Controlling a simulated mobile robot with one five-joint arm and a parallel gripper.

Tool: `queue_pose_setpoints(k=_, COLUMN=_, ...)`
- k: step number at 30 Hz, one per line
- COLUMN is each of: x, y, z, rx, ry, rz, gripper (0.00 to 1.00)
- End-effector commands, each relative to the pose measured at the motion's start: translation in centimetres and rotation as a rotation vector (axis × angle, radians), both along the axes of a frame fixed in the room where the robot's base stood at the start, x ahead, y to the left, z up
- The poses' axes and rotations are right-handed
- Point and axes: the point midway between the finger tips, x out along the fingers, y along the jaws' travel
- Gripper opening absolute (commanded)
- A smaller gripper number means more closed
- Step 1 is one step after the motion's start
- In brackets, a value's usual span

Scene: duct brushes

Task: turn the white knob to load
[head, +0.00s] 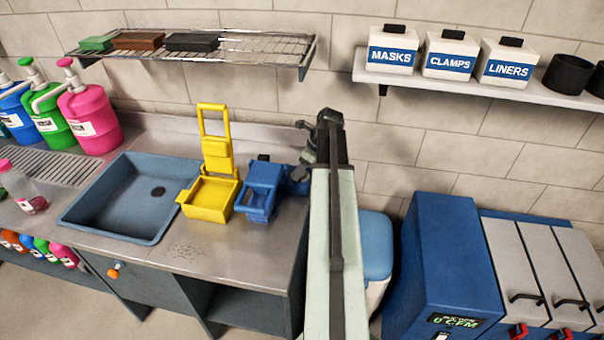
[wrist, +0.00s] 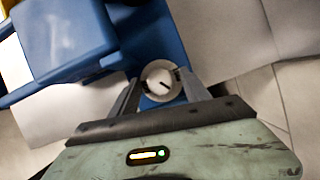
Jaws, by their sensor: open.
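The white knob (wrist: 158,78) shows in the wrist view as a round pale dial with a dark pointer mark. It sits at a blue body (wrist: 62,38). My gripper (wrist: 161,86) is open, with one finger on each side of the knob. Whether the fingers touch the knob I cannot tell. No "load" marking is readable. In the head view my arm reaches to the counter's right end, beside a blue device (head: 262,187); the knob cannot be made out there.
A yellow device (head: 210,195) stands left of the blue one, beside the sink (head: 130,200). A wall shelf (head: 490,88) with white boxes is at upper right. A blue cabinet (head: 445,260) and a blue-lidded bin (head: 375,245) stand right of my arm.

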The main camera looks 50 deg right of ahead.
Motion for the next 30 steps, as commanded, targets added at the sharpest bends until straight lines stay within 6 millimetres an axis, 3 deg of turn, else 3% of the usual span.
queue_pose_setpoints(k=2, x=-0.02, y=-0.02, z=0.12, rx=0.0, ry=0.0, rz=0.0, gripper=0.55)
queue_pose_setpoints(k=8, x=-0.05, y=-0.06, z=0.12, rx=0.0, ry=0.0, rz=-0.001, gripper=0.02)
queue_pose_setpoints(k=9, x=-0.07, y=-0.06, z=0.13, rx=0.0, ry=0.0, rz=-0.001, gripper=0.0)
queue_pose_setpoints(k=20, x=-0.06, y=-0.22, z=0.11, rx=0.002, ry=0.001, rz=0.064, gripper=0.0)
queue_pose_setpoints(k=30, x=0.07, y=-0.49, z=0.11, rx=0.002, ry=0.002, rz=0.324, gripper=0.0)
